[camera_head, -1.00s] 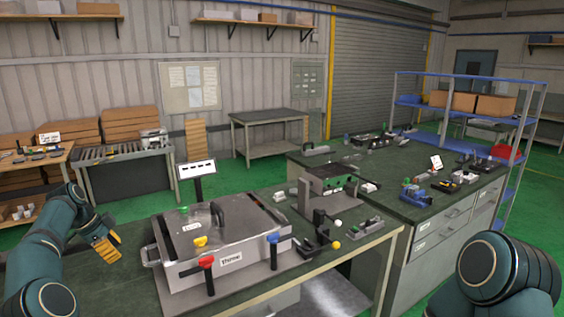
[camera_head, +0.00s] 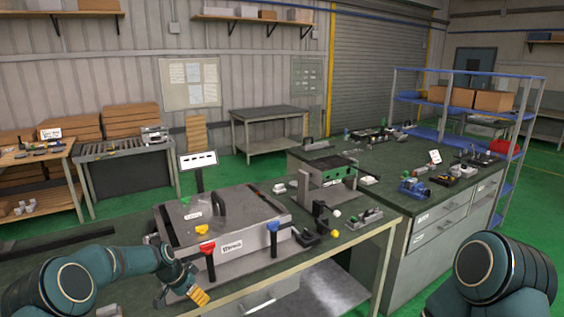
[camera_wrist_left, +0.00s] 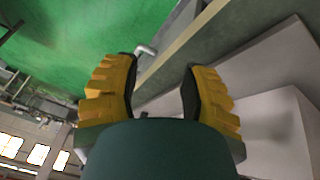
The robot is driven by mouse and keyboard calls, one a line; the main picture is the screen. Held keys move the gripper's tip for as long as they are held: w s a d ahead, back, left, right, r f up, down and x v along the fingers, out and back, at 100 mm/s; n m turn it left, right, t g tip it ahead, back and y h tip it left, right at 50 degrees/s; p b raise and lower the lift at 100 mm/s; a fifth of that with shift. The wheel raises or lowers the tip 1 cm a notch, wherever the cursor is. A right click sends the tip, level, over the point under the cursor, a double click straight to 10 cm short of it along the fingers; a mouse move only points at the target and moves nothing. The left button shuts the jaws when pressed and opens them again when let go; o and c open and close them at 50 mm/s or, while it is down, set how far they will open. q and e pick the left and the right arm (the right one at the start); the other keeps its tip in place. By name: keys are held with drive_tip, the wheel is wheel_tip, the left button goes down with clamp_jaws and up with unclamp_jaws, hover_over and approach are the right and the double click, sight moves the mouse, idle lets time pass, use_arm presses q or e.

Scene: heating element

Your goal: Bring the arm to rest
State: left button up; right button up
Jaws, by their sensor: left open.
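My left arm (camera_head: 125,262) reaches in from the lower left over the front of the green-topped workbench (camera_head: 85,240). Its gripper (camera_head: 197,295) has yellow fingers and points down and right, near the bench's front edge, in front of the metal box. In the left wrist view the gripper (camera_wrist_left: 160,68) is open, its fingers apart with nothing held between them. Of my right arm only a dark teal link (camera_head: 497,268) shows at the lower right; its gripper is out of view.
A metal box (camera_head: 250,210) with a black handle (camera_head: 219,203), a red knob (camera_head: 207,247) and a blue knob (camera_head: 273,226) stands close behind the left gripper. A fixture (camera_head: 328,170) stands to its right. The left wrist view shows green floor (camera_wrist_left: 85,35) below.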

use_arm(q)
drive_tip(key=s+d+f+n+b, duration=0.1)
drive_tip(key=s+d+f+n, duration=0.1)
drive_tip(key=s+d+f, duration=0.5)
drive_tip(key=s+d+f+n+b, duration=0.1)
drive_tip(key=s+d+f+n, duration=0.3)
drive_tip(key=s, duration=0.5)
drive_tip(key=s+d+n, duration=0.1)
drive_tip(key=s+d, duration=0.1)
drive_tip(key=s, duration=0.6)
drive_tip(key=s+d+f+n+b, duration=0.1)
drive_tip(key=s+d+n, duration=0.1)
drive_tip(key=s, duration=0.7)
drive_tip(key=shift+s+d+f, duration=0.2)
drive_tip(key=shift+d+f, duration=0.1)
drive_tip(key=shift+d, duration=0.05)
